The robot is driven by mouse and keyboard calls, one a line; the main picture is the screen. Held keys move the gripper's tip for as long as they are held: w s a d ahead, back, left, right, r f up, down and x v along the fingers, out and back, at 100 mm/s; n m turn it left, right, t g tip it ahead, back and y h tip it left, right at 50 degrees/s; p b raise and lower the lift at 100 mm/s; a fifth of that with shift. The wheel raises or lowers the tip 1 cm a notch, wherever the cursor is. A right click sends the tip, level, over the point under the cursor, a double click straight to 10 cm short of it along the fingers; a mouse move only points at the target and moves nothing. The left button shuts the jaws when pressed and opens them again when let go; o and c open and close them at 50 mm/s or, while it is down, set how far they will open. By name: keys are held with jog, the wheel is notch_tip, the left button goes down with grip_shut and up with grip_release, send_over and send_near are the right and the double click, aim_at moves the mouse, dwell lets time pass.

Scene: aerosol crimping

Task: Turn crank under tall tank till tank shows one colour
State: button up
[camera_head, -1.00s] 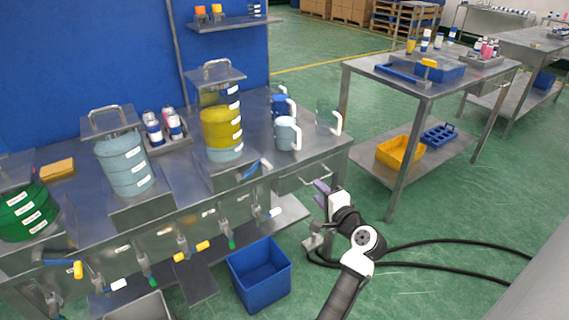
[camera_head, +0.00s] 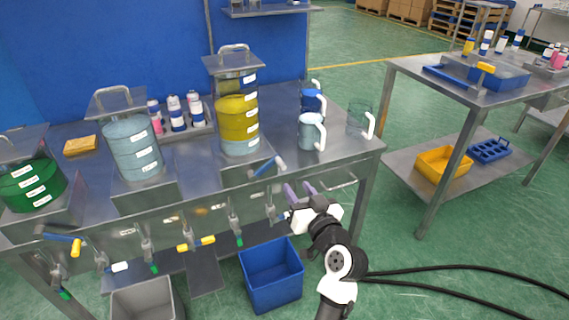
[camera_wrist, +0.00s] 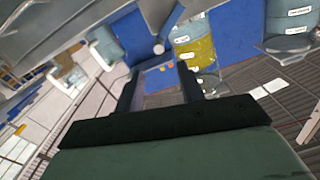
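The tall tank (camera_head: 237,112) stands on the steel bench and shows a thick yellow layer over a pale blue layer. It also shows in the wrist view (camera_wrist: 196,48). The crank (camera_head: 266,168) sticks out of the block under it, with a blue arm and a pale handle tip. The handle end also shows in the wrist view (camera_wrist: 159,47), just beyond the fingers. My gripper (camera_head: 299,190) is open, its purple fingers apart, to the lower right of the crank at the bench's front edge. I see nothing between the fingers (camera_wrist: 160,86) and no contact with the crank.
Pale blue (camera_head: 131,147) and green (camera_head: 33,183) tanks stand to the left. Pitchers (camera_head: 311,132) stand right of the tall tank. Taps (camera_head: 235,218) line the bench front, above a blue bin (camera_head: 273,275). A drawer handle (camera_head: 333,186) lies beside my gripper.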

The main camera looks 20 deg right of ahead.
aim_at(284, 168)
jog(key=w+p, duration=0.2)
jog(key=w, duration=0.9)
jog(key=shift+a+p, duration=0.15)
jog(key=shift+p, duration=0.2)
grip_shut()
